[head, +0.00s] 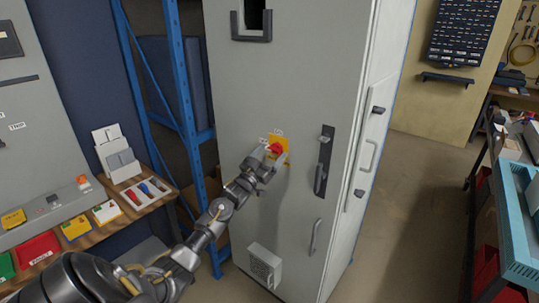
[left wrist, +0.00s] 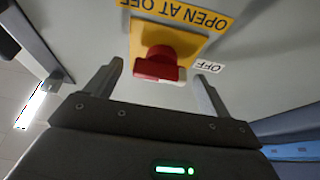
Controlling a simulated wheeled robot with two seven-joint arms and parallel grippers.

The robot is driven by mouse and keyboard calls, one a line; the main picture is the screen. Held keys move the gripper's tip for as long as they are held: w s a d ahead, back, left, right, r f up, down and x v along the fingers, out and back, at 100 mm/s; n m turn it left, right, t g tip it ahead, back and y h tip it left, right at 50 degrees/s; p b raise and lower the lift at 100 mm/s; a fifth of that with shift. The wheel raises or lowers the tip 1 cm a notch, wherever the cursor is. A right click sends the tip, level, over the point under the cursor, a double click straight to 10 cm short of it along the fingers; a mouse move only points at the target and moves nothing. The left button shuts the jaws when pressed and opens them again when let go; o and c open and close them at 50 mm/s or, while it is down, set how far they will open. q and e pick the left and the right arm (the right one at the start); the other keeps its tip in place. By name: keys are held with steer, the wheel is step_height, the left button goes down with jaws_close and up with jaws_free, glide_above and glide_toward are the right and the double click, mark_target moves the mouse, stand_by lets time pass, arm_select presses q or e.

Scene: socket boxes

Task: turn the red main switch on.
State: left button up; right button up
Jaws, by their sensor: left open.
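The red main switch (head: 276,148) sits on a yellow plate (head: 279,137) on the front of a tall grey cabinet (head: 285,75). In the left wrist view the red knob (left wrist: 160,63) stands out from the yellow plate (left wrist: 190,38), which reads "OPEN AT OFF" upside down. A white "OFF" label (left wrist: 208,66) is beside it. My left gripper (head: 272,158) is at the switch. In the left wrist view its open fingers (left wrist: 155,85) stand on either side of the knob, with gaps showing between them and it. My right gripper is not in view.
A black door handle (head: 324,160) and a lower grey handle (head: 315,237) stick out right of the switch. A small grey box (head: 264,265) is below. Floor is free right of the cabinet.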

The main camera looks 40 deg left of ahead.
arm_select(q)
steer(key=c, duration=1)
steer(key=m+g+h+b, duration=0.1)
steer(key=m+h+b, duration=0.1)
steer(key=m, duration=0.4)
steer(key=m+g+h+b, duration=0.2)
steer(key=m+b, duration=0.2)
steer(key=m, duration=0.3)
steer(key=a+m+g+h+b, duration=0.1)
steer(key=m+h+b, duration=0.2)
steer(key=m, duration=0.3)
steer(key=shift+r, duration=0.3)
steer(key=shift+r+m+g+b, duration=0.15)
steer(key=shift+m+g+b, duration=0.45)
steer(key=shift+m, duration=1)
